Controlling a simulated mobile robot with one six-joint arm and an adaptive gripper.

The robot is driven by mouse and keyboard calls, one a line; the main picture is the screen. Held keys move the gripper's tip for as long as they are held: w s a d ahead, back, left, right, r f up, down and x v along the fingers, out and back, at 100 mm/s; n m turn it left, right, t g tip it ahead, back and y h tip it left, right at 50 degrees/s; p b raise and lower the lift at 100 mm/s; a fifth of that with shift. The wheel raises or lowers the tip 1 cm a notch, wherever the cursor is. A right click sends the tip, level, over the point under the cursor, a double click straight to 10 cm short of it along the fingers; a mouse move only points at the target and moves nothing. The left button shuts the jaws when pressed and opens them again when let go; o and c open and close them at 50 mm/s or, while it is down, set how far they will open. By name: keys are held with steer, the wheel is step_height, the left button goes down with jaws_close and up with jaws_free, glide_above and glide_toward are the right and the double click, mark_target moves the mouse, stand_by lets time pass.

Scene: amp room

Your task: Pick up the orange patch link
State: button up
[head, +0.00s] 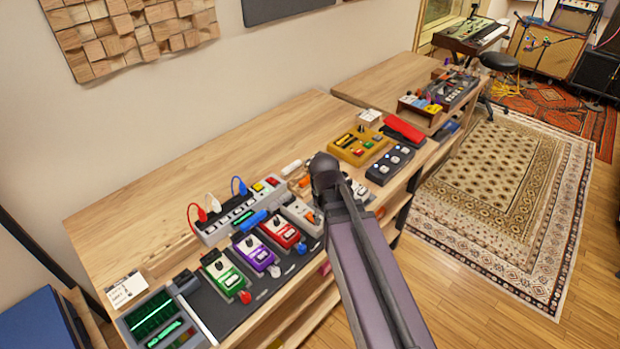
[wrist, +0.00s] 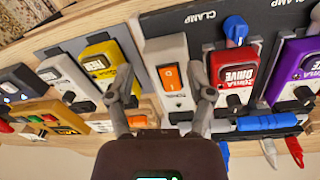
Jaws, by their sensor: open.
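In the wrist view an orange rectangular piece (wrist: 171,79) with small white marks lies on a grey pedal (wrist: 158,50). I cannot tell whether it is the patch link or a switch. My gripper (wrist: 160,94) is open, its fingers apart on either side of the grey pedal in the picture, with nothing between them held. In the head view a small orange piece (head: 305,182) shows left of my arm's end, behind the pedal row, and another orange spot (head: 310,217) shows by the grey pedal. My arm hides the gripper there.
Close by stand a red pedal (wrist: 234,75), a purple pedal (wrist: 294,75) and a yellow pedal (wrist: 104,62). A blue bar (wrist: 266,122) lies behind the red one. A grey power strip (head: 236,210) with cables runs behind. The wooden bench (head: 150,205) is bare at the back left.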

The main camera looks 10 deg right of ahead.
steer(key=w+a+r+n+t+h+p, duration=0.1)
steer(key=w+a+r+n+p, duration=0.1)
steer(key=w+n, duration=0.8)
steer(key=w+a+r+n+t+h+p, duration=0.1)
steer(key=w+r+n, duration=0.3)
steer(key=w+n, duration=0.6)
steer(key=shift+w+a+r+h+p, duration=0.25)
steer(key=shift+a+h+p, duration=0.3)
steer(key=shift+p, duration=0.3)
steer(key=shift+f, duration=0.1)
steer(key=b, duration=0.8)
glide_above(308, 177)
steer(key=s, duration=0.1)
steer(key=f, duration=0.5)
steer(key=a+f, duration=0.1)
steer(key=f, duration=0.2)
steer(key=shift+s, duration=0.1)
steer(key=shift+d, duration=0.1)
steer(key=b+x, duration=0.3)
steer(key=shift+a+f, duration=0.25)
steer(key=shift+a, duration=0.05)
steer(key=shift+b+x, duration=0.9)
steer(key=shift+b, duration=0.1)
